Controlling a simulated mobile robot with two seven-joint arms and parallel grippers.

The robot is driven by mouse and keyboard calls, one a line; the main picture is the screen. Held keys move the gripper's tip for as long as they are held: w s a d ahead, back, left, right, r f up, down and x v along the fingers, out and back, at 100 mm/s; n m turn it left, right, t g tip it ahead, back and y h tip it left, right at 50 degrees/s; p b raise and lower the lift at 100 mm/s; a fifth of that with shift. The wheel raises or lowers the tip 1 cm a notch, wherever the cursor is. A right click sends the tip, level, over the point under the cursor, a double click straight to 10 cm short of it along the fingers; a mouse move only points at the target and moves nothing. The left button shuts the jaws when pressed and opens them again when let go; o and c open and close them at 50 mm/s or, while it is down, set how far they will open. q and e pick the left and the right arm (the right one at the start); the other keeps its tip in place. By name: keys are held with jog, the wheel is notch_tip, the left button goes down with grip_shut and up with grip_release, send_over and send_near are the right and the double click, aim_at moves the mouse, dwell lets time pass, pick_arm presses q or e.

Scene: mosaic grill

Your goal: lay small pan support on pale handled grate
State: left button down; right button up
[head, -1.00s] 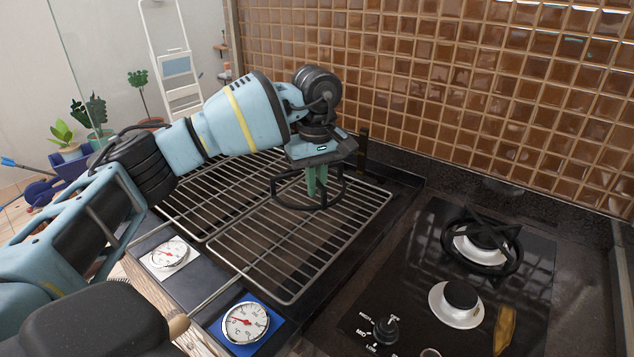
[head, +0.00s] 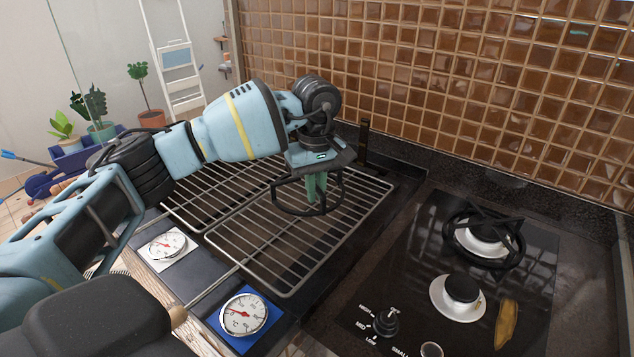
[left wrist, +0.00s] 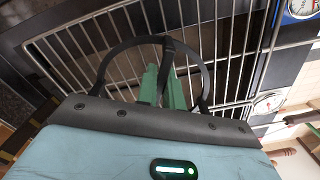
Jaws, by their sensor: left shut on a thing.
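The small pan support is a black ring with crossing arms (head: 290,211). My left gripper (head: 316,196) is shut on it, with green fingers pointing down. The ring is over the back part of the right-hand wire grate (head: 285,292); I cannot tell whether it touches the bars. In the left wrist view the pan support (left wrist: 104,70) is in front of the grate bars, around the gripper's fingers (left wrist: 160,78). The right-hand grate is pale grey, with a rod handle toward the front. A second wire grate (head: 190,222) lies to its left. My right gripper is not in view.
A black gas hob (head: 400,270) is at right, with a larger pan support (head: 513,250) over its rear burner. A white-backed gauge (head: 168,245) and a blue-backed gauge (head: 243,315) sit before the grates. A tiled wall (head: 440,90) closes the back.

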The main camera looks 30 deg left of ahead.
pick_arm(q)
jog(key=shift+f+b, duration=0.5)
jog(key=shift+f, duration=1.5)
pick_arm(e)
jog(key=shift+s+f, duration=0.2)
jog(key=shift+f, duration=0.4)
pick_arm(q)
jog(key=c, duration=1.5)
grip_release()
jog(key=shift+o, duration=0.2)
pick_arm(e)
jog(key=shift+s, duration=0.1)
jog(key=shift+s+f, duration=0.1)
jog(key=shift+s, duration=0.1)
